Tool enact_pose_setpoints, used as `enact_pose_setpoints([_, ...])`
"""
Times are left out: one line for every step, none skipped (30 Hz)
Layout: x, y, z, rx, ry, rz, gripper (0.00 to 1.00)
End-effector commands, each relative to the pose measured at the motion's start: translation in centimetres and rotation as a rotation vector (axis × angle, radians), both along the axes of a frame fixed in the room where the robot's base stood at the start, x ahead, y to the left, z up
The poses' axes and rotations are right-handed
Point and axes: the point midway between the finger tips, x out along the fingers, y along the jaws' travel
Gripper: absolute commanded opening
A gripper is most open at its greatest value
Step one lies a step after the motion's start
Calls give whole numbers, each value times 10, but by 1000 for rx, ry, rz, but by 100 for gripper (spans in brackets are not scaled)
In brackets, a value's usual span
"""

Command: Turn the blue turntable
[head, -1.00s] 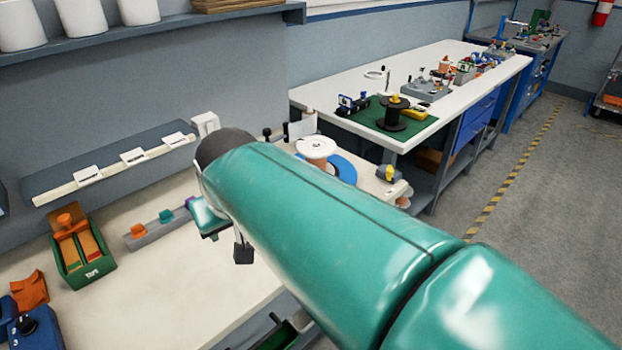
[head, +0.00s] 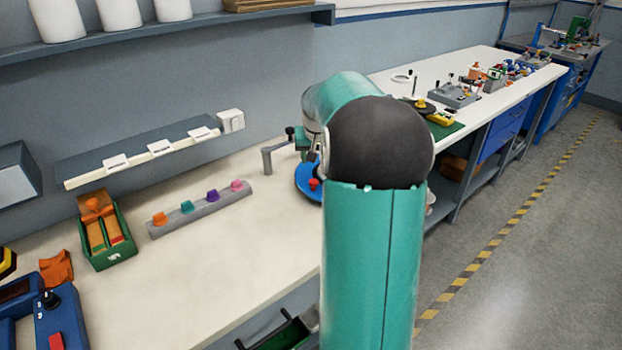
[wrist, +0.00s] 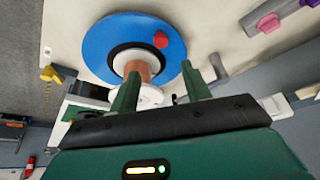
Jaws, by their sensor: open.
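The blue turntable (wrist: 108,40) is a round disc on the white bench, with a red knob (wrist: 160,40) near its rim. A spool with a copper-coloured winding (wrist: 138,68) and a white flange (wrist: 150,97) stands at its middle. In the head view only the left part of the turntable (head: 304,183) shows, with the knob (head: 314,184); my arm hides the rest. My gripper (wrist: 160,76) is open, its two green fingers apart and pointing towards the turntable. The spool's lower part shows between the fingers, and the knob lies beyond them. No contact can be made out.
A grey rail with several coloured knobs (head: 200,210) lies left of the turntable. A grey post (head: 268,160) stands beside the disc. A green box (head: 107,245) and blue control boxes (head: 55,318) are farther left. The bench middle (head: 230,260) is clear.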

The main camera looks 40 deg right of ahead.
Motion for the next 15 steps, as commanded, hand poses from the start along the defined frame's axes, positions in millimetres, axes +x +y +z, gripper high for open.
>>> enact_pose_setpoints([2, -2, -9, 3, 2, 0, 48])
enact_pose_setpoints([4, -2, -14, 4, 2, 2, 48])
enact_pose_setpoints([6, -4, -22, 4, 3, 3, 48])
enact_pose_setpoints([8, -5, -27, 3, 3, 4, 48])
enact_pose_setpoints([10, -6, -32, 3, 3, 4, 48])
enact_pose_setpoints([13, -8, -40, 5, 3, 4, 48])
enact_pose_setpoints([15, -9, -45, 4, 2, 4, 48])
enact_pose_setpoints([17, -11, -51, 4, 2, 4, 48])
enact_pose_setpoints([19, -13, -58, 3, 2, 6, 48])
enact_pose_setpoints([21, -14, -64, 3, 3, 7, 48])
enact_pose_setpoints([23, -15, -69, 2, 2, 7, 48])
enact_pose_setpoints([25, -17, -76, 3, 2, 6, 48])
enact_pose_setpoints([27, -18, -82, 3, 2, 6, 48])
enact_pose_setpoints([28, -20, -87, 3, 2, 6, 48])
enact_pose_setpoints([30, -21, -92, 2, 2, 7, 48])
